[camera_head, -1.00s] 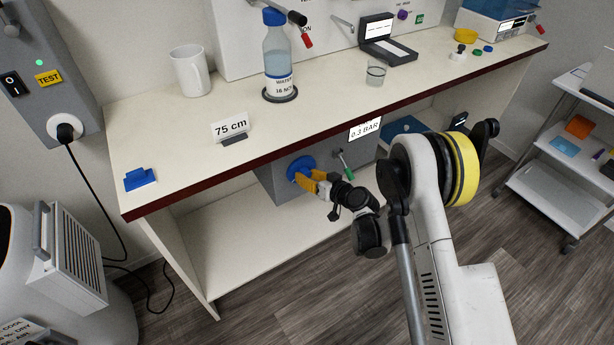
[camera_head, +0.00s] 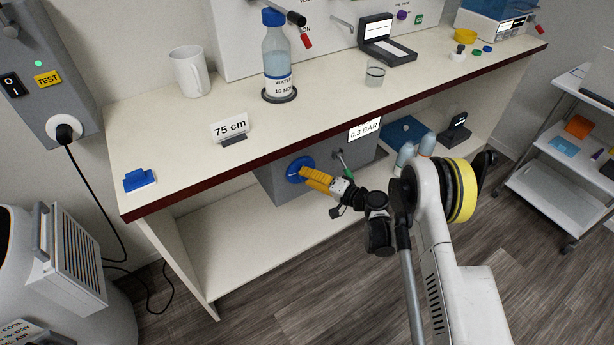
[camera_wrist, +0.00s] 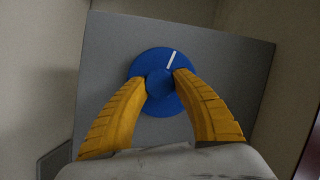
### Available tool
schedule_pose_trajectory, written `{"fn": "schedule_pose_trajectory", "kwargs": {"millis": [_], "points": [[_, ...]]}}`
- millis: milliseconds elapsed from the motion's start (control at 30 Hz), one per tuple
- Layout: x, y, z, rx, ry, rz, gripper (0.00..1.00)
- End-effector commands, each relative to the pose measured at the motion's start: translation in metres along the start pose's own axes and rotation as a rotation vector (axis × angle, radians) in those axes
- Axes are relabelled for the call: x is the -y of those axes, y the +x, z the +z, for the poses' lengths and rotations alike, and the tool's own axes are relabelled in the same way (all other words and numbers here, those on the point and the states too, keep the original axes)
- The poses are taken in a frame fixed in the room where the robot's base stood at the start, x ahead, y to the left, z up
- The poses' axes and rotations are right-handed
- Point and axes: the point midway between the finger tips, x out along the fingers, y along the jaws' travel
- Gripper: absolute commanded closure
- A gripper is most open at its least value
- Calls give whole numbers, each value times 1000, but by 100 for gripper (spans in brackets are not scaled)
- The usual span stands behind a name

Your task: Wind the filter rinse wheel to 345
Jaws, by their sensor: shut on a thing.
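The filter rinse wheel is a round blue disc with a raised hub, on the front of a grey box under the counter. It shows in the head view (camera_head: 297,164) and in the wrist view (camera_wrist: 151,59). A white mark on its face points up and slightly right in the wrist view. My gripper (camera_wrist: 160,79) has its two yellow fingers shut on the hub, one on each side. In the head view my gripper (camera_head: 305,175) reaches the wheel from the lower right. No number scale is readable around the wheel.
A green-tipped lever (camera_head: 342,160) sits on the box just right of the wheel, near my wrist. A "0.3 BAR" display (camera_head: 365,129) is above it. The counter's dark red front edge (camera_head: 250,157) overhangs the box. The lower shelf (camera_head: 235,235) is bare on the left.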

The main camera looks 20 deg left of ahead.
Motion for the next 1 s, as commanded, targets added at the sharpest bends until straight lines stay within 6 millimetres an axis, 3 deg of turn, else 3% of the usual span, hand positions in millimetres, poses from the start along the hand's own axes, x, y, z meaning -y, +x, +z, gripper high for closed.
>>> {"fn": "schedule_pose_trajectory", "kwargs": {"millis": [333,1000], "points": [[0,1,2,6,137,-58,97],[1,2,4,8,183,-78,97]]}}
